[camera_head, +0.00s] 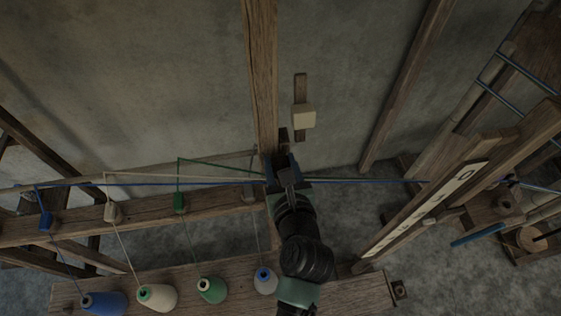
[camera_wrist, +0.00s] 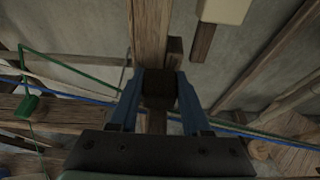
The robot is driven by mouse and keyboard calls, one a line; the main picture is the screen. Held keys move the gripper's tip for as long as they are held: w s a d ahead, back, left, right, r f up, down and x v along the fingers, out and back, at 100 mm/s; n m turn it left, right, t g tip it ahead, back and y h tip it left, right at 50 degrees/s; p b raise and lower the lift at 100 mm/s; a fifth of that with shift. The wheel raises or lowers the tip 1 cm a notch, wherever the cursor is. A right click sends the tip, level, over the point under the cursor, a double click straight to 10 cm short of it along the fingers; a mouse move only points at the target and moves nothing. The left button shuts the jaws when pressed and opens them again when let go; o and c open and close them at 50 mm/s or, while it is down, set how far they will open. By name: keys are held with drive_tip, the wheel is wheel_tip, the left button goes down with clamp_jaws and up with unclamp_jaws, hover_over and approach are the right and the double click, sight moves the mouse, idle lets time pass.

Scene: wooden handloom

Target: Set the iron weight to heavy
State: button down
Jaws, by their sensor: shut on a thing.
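My gripper (camera_head: 284,172) is at the lower part of an upright wooden post (camera_head: 261,75) in the head view. In the wrist view my gripper (camera_wrist: 160,97) has its two blue fingers on either side of a dark block (camera_wrist: 159,84), shut on it. The block looks like the iron weight; its lower part and any setting marks on it are hidden. A small wooden piece (camera_wrist: 174,53) stands just behind the block, beside the post. In the head view the gripper and arm hide most of the block.
Blue and green threads run sideways past my gripper. Thread cones, including a green one (camera_head: 212,290), stand on a low beam at the front. A pale block (camera_head: 304,117) hangs on the wall behind. A marked white scale (camera_head: 425,212) on a slanted wooden beam is at right.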

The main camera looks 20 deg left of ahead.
idle(0.7)
drive_tip(key=s+d, duration=0.1)
drive_tip(key=s, duration=0.1)
drive_tip(key=s+d+p, duration=0.1)
drive_tip(key=s+d, duration=0.1)
drive_tip(key=s, duration=0.1)
drive_tip(key=s+d, duration=0.2)
drive_tip(key=shift+s+d+p, duration=0.15)
drive_tip(key=shift+s+p, duration=0.2)
drive_tip(key=shift+s, duration=0.05)
drive_tip(key=shift+w+f, duration=0.1)
drive_tip(key=c, duration=0.8)
unclamp_jaws()
drive_tip(key=o, duration=0.4)
drive_tip(key=shift+s, duration=0.2)
drive_tip(key=shift+o, duration=0.2)
drive_tip(key=shift+w, duration=0.1)
